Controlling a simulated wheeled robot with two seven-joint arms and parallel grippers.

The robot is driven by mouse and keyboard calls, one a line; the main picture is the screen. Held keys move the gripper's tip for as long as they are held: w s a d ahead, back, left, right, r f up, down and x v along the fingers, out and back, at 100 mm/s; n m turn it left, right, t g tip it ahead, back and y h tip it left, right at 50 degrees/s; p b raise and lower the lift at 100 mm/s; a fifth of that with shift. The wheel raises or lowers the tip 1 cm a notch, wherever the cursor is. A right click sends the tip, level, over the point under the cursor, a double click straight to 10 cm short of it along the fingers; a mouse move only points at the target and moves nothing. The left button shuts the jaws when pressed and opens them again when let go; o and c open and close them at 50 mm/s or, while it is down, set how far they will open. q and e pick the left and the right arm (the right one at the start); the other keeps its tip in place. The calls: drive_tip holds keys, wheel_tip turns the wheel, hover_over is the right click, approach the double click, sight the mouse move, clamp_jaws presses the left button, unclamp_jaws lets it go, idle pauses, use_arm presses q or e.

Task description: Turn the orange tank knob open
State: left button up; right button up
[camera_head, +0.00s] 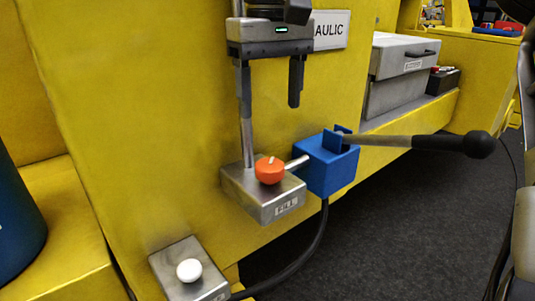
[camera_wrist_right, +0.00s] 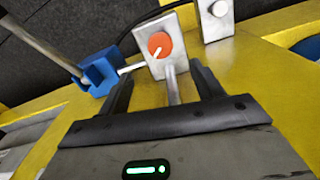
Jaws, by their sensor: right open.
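The orange knob (camera_head: 270,170) sits on a grey metal block labelled FILL (camera_head: 262,192), fixed to the yellow structure. A pale mark shows on the knob's face. My right gripper (camera_head: 270,120) hangs above the knob in the head view, open and empty, apart from it. In the right wrist view the orange knob (camera_wrist_right: 160,45) lies beyond the two open fingertips (camera_wrist_right: 165,84), roughly between their lines. A grey vertical pipe (camera_head: 246,130) rises from the block, and it also shows between the fingers in the wrist view (camera_wrist_right: 172,85). My left gripper is not in view.
A blue box (camera_head: 328,170) adjoins the block through a short rod. A long lever with a black grip (camera_head: 465,144) extends right from it. A second block with a white knob (camera_head: 189,270) stands lower left. A black hose (camera_head: 312,245) runs below. A grey case (camera_head: 398,85) stands behind.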

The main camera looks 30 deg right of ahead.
sight(270, 164)
wheel_tip(270, 164, down, 11)
drive_tip(key=shift+w, duration=0.15)
drive_tip(key=c, duration=1)
